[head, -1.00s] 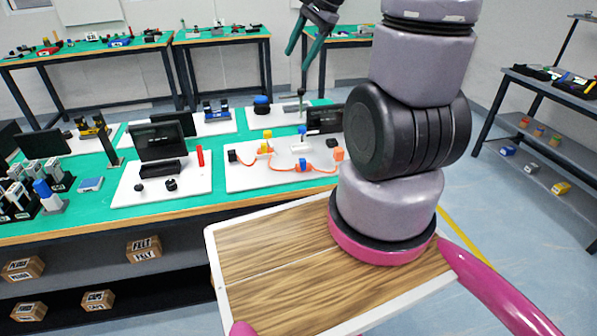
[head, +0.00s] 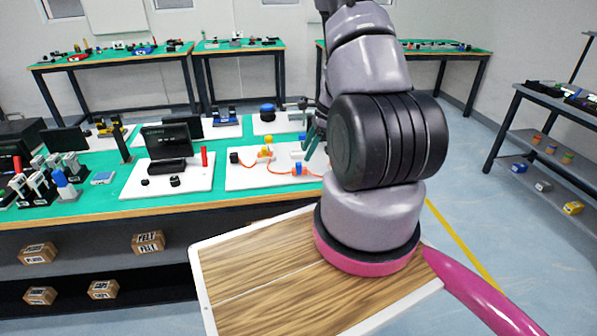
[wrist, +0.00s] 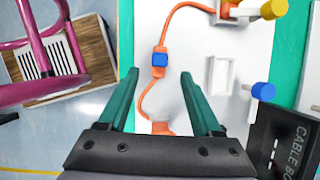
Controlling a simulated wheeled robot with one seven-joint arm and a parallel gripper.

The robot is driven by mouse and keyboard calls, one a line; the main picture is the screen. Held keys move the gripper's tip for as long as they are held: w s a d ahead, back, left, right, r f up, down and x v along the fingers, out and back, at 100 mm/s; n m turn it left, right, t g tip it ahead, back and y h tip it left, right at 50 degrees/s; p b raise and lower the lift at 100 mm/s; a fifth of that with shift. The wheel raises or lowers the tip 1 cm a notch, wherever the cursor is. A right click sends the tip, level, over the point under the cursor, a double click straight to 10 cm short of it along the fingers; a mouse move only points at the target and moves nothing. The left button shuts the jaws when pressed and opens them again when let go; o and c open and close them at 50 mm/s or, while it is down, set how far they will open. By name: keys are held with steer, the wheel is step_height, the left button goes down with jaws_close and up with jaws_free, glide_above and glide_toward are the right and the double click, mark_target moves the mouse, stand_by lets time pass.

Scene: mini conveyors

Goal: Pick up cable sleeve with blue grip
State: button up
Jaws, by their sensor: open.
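The cable sleeve with blue grip (wrist: 160,62) is a small orange piece with a blue block on top, sitting on an orange cable (wrist: 176,22) over a white board (wrist: 240,45). In the head view its blue grip (head: 298,168) shows on the board, left of my arm. My gripper (wrist: 158,74) has green fingers, open, one on each side of the sleeve in the wrist view. I cannot tell how high the fingertips are above it. In the head view my gripper (head: 312,140) is partly hidden by my arm.
A white holder (wrist: 220,75), a blue knob (wrist: 263,91) and a yellow knob (wrist: 273,9) stand to the right of the sleeve. A black cable box (wrist: 285,140) is at lower right.

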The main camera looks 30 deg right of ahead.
mark_target(300, 163)
steer(key=x, duration=0.6)
steer(key=shift+w+a+f, duration=0.1)
steer(key=shift+a+f, duration=0.1)
steer(key=shift+f, duration=0.05)
steer(key=shift+c, duration=0.3)
jaws_close()
